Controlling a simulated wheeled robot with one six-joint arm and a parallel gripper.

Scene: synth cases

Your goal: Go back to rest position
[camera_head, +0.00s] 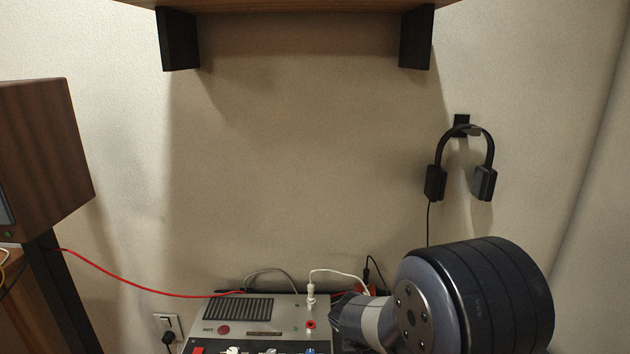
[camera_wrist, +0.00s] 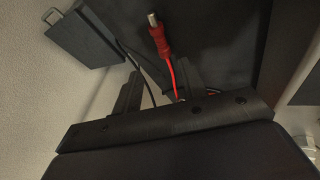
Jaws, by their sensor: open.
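My gripper (camera_wrist: 160,82) shows in the wrist view as two dark fingers spread apart above a dark crossbar, with nothing clearly held between them. A red plug (camera_wrist: 158,37) with a metal tip is beyond the fingers against a dark surface. Its red cable runs down into the gap between the fingers. Whether the cable touches a finger cannot be told. In the head view my arm fills the lower right, and its fingers cannot be made out there.
A grey device (camera_head: 285,312) with a grille, a red socket (camera_head: 311,324) and a white plug (camera_head: 311,291) stands left of my arm. Headphones (camera_head: 436,182) hang on the wall above my arm. A wooden speaker (camera_head: 45,140) is at left. The middle wall area is clear.

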